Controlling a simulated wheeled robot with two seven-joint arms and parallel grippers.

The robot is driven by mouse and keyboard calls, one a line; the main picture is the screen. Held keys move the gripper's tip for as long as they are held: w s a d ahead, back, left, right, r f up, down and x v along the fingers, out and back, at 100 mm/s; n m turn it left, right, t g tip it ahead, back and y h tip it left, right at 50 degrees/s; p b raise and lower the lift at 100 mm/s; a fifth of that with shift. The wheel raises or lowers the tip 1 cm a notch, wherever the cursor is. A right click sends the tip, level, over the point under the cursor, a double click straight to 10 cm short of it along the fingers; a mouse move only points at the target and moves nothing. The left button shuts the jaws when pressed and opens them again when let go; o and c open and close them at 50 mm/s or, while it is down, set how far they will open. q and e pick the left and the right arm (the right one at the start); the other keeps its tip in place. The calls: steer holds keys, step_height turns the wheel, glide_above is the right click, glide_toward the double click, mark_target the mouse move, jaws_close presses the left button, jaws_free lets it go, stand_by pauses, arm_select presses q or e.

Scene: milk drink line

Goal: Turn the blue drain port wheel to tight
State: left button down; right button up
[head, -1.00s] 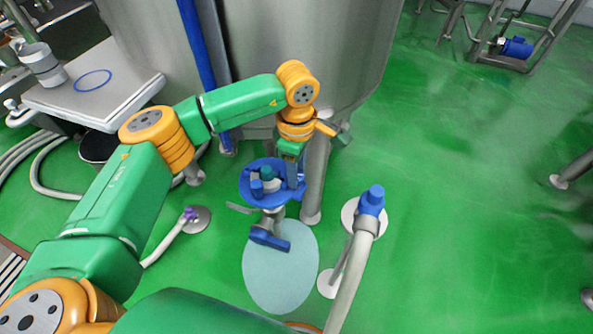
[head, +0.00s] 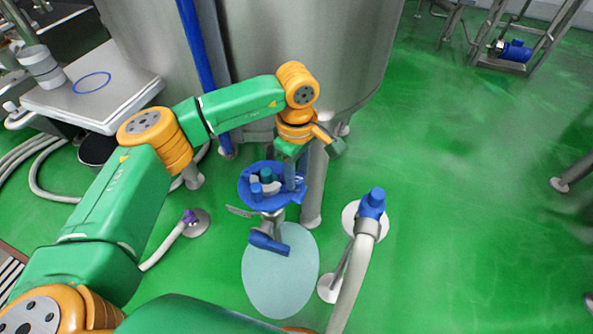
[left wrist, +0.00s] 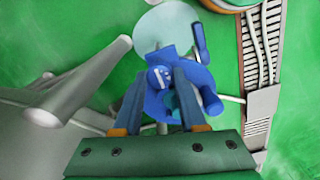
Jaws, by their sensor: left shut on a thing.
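The blue drain port wheel (head: 245,194) sits low beside the steel tank, with grey fittings and small blue and teal parts inside its ring. My left gripper (head: 290,176) reaches down to the right side of the wheel and is shut on it. In the left wrist view the two grey fingers (left wrist: 158,112) stand on either side of blue wheel parts (left wrist: 187,76). The exact contact is partly hidden by the wheel. Any tight mark is not readable. My right gripper is out of view.
A blue-handled valve (head: 268,243) sits just below the wheel, above a pale round floor patch (head: 280,285). A blue-capped pipe (head: 371,205) stands to the right. The tank (head: 300,60) and its leg (head: 314,190) are close behind. Open green floor lies right.

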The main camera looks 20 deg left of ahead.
mark_target(297, 177)
arm_select(q)
steer(key=shift+c, duration=2.3)
jaws_free()
step_height(297, 177, up, 6)
steer(key=shift+d+r+p, duration=0.1)
steer(key=shift+r+p, duration=0.05)
steer(key=shift+p, duration=0.2)
steer(key=shift+r, duration=0.45)
